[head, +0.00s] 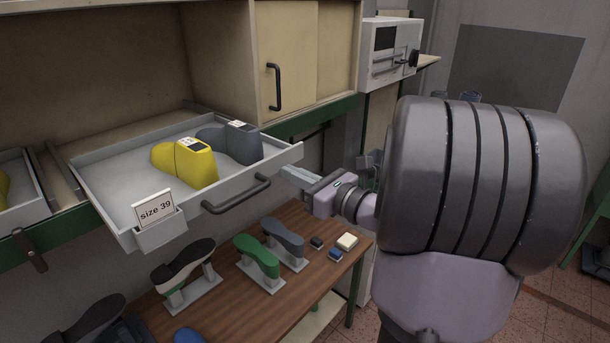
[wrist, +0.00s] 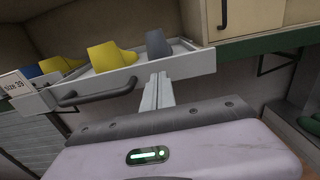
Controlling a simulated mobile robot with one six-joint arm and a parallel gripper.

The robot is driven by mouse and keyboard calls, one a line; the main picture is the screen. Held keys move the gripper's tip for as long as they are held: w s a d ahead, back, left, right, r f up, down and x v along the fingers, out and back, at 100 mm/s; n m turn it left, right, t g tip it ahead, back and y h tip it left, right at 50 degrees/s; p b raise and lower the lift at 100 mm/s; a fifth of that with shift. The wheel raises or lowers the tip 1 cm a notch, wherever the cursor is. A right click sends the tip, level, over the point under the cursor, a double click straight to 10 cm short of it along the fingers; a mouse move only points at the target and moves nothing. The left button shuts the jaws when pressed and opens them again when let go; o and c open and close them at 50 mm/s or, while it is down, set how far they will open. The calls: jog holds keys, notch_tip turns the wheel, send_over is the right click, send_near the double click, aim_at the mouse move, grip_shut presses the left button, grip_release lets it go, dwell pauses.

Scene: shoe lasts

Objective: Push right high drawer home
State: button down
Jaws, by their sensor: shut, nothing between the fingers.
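The open drawer (head: 225,204) is pale grey, with a dark bar handle (head: 236,195) and a "size 39" card (head: 154,208) at its front left. It sticks out of the cabinet and holds a yellow shoe last (head: 186,163) and a dark grey last (head: 238,143). My gripper (head: 286,170) is at the drawer front's right part, right of the handle. In the wrist view my shut, empty fingers (wrist: 160,78) point at the drawer front (wrist: 188,67). I cannot tell whether the tips touch it.
Another open drawer (head: 24,212) with a yellow last is at the left edge. A wooden bench (head: 225,297) below bears several lasts on stands and small blocks. A closed cabinet door (head: 283,55) with a dark handle is above right. A white box-like device (head: 390,50) stands behind.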

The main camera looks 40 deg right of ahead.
aim_at(260, 158)
jog(key=w, duration=0.3)
jog(key=shift+w, duration=0.15)
jog(key=shift+w+a, duration=0.15)
jog(key=shift+w, duration=1.15)
jog(key=shift+w+a, duration=0.15)
jog(key=shift+w, duration=1.1)
jog(key=shift+w+a+p, duration=0.2)
jog(key=shift+w+p, duration=0.1)
jog(key=shift+w, duration=1.95)
jog(key=shift+w+a, duration=0.15)
jog(key=shift+w, duration=2.1)
jog(key=shift+w+a+p, duration=0.2)
jog(key=shift+w+p, duration=0.25)
jog(key=shift+w, duration=1.9)
